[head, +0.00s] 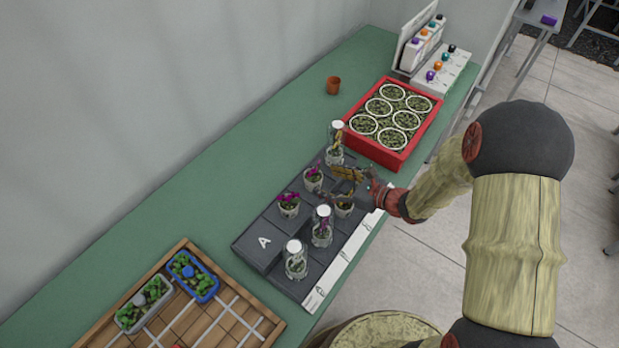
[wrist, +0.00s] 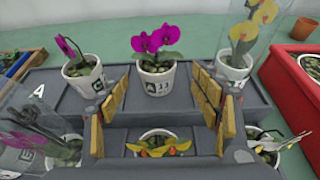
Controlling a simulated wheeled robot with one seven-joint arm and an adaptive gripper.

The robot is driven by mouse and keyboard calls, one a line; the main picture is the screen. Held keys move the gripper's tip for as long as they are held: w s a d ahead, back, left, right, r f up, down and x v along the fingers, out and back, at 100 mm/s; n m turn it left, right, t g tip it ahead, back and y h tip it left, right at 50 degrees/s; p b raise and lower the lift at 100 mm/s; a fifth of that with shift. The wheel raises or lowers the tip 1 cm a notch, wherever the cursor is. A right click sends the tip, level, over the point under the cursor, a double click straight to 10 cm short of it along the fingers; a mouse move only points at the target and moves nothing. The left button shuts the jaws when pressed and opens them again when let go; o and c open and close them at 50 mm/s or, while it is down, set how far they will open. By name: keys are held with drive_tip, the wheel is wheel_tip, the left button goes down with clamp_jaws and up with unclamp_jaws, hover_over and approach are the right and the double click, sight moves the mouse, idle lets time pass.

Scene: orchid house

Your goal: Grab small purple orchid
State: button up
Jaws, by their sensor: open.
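Two uncovered purple orchids in white pots stand in the tray's back row. In the wrist view, one with several open magenta blooms (wrist: 155,42) is in the middle, straight ahead of my gripper. The other (wrist: 68,47), with fewer blooms on a drooping stem, is to its left. In the head view, the two purple orchids (head: 288,200) (head: 313,178) stand left of my gripper (head: 352,183). My gripper (wrist: 162,92) is open and empty, its yellow-padded fingers short of the middle pot. A yellow-orange orchid (wrist: 160,147) is low between the fingers.
Clear covers stand over a yellow orchid (wrist: 247,45) at back right and a purple one (wrist: 35,135) at front left. A pale orchid (wrist: 268,147) is at front right. A red crate (head: 412,142) and terracotta pot (head: 333,85) are beyond the dark tray (head: 262,250). The green bench behind is clear.

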sight(313, 178)
drive_tip(key=b+x, duration=0.1)
drive_tip(key=x, duration=0.5)
drive_tip(key=shift+s+a+f+b, duration=0.1)
drive_tip(key=shift+a+b, duration=0.15)
drive_tip(key=shift+b, duration=0.05)
drive_tip(key=shift+c, duration=0.9)
drive_tip(key=c, duration=1.1)
drive_tip(key=shift+c, duration=0.3)
